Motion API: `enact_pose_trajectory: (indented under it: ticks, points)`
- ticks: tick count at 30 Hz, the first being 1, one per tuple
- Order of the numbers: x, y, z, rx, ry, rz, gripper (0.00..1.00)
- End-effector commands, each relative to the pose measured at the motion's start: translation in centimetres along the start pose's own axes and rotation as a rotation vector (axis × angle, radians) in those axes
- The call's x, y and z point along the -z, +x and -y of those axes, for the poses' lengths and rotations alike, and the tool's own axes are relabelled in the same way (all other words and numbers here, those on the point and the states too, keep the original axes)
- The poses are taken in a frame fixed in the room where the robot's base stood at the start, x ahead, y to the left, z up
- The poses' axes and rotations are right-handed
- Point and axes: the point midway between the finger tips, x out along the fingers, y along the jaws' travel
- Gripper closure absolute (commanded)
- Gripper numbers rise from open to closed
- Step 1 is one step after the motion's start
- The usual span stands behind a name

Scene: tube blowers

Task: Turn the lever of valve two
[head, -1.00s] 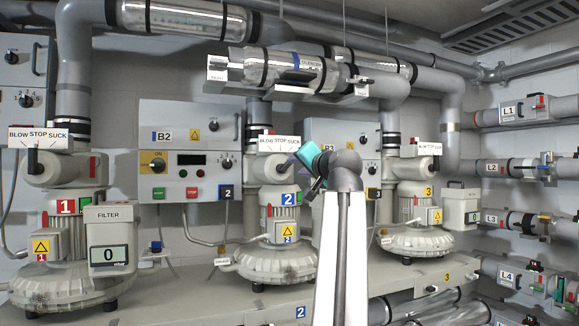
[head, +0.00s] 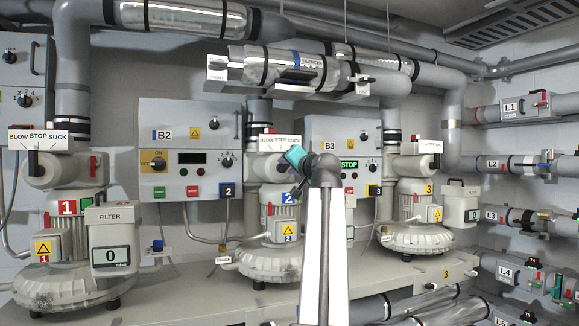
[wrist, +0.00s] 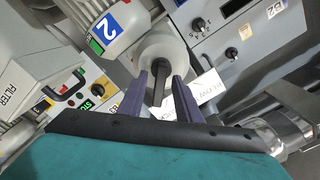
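Valve two is the grey valve (head: 266,168) above blower 2, under a BLOW STOP SUCK plate (head: 276,142). In the head view my gripper (head: 296,160) is in front of it and hides its lever. In the wrist view the black lever (wrist: 159,90) sticks out of the round pale valve end (wrist: 167,48). My gripper (wrist: 160,80) has its two purple fingers apart, one on each side of the lever. Gaps show between lever and fingers, so it is not clamped. The plate (wrist: 207,98) shows beside the right finger, partly covered.
Blower 1 with its valve (head: 60,168) stands at the left, blower 3 with its valve (head: 415,168) at the right. Control box B2 (head: 172,125) hangs behind. A grey pipe with a clear section (head: 275,68) runs above. Wall pipes (head: 500,110) are at the far right.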

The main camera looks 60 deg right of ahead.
Motion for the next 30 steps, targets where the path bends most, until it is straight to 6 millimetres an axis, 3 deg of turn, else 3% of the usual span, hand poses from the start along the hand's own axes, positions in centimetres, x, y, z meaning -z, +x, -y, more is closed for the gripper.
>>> enact_pose_trajectory:
  ticks: [1,6,19,30]
  points:
    - [0.08,-0.02,-0.08,-0.001,0.000,-0.001,0.69]
    - [0.09,-0.02,-0.09,-0.001,0.000,-0.001,0.97]
    - [-0.05,0.00,-0.16,-0.001,-0.044,0.000,0.98]
    - [-0.31,0.08,-0.15,-0.002,-0.237,0.002,0.98]
